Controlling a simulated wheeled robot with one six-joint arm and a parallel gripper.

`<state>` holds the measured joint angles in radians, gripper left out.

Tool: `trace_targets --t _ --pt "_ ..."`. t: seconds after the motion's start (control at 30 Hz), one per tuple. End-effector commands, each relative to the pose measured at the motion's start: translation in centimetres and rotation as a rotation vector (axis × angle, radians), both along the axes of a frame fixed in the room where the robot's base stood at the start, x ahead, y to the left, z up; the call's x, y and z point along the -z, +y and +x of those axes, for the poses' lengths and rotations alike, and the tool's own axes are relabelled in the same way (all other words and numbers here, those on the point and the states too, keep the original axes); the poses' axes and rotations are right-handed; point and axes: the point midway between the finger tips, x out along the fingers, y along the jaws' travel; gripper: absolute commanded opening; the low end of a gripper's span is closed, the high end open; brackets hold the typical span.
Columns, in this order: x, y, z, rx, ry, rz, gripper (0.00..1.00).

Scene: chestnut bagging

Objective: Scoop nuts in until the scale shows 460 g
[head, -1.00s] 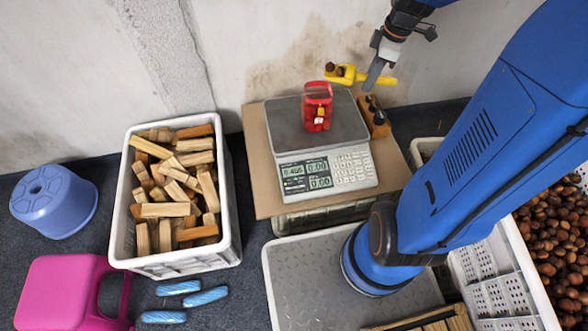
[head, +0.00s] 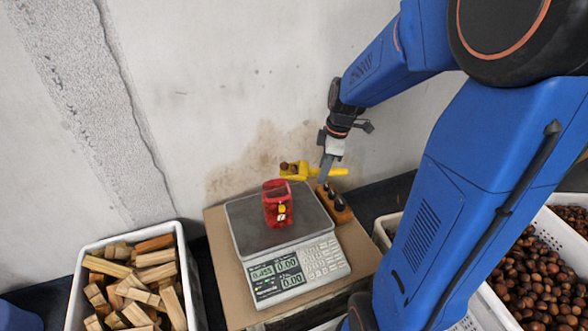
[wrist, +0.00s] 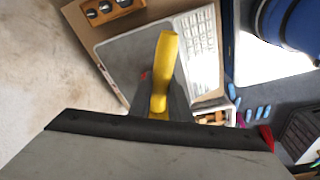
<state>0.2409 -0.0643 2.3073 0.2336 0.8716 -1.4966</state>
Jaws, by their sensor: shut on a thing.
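A red bag (head: 270,208) stands on the grey pan of the scale (head: 238,210). The scale's left display (head: 262,272) seems to read about 0.455, though the digits are small. My gripper (head: 326,172) is shut on the handle of a yellow scoop (head: 304,174), held above and behind the bag, slightly to its right. A few brown nuts (head: 288,167) show in the scoop's bowl. In the wrist view, the yellow handle (wrist: 168,62) sits between my fingers; the bowl is not visible and the bag is mostly hidden.
A wooden block with black knobs (head: 333,203) stands right of the pan on the cardboard-topped stand (head: 222,270). A white crate of wood pieces (head: 195,275) is at left. Chestnuts (head: 540,275) fill a crate at right. The wall (head: 250,90) rises close behind.

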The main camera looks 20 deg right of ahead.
Motion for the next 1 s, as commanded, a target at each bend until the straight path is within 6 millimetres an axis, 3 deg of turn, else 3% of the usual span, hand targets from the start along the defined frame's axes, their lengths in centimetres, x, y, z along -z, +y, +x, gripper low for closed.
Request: trace_targets --t 0.37,0.7,1.0 --pt "0.2 -0.1 0.7 -0.041 0.001 -0.002 0.00" --pt "2.0 -1.1 5.3 -0.367 0.003 -0.005 0.00" --pt "3.0 -1.5 7.2 -0.521 0.003 -0.010 0.00"
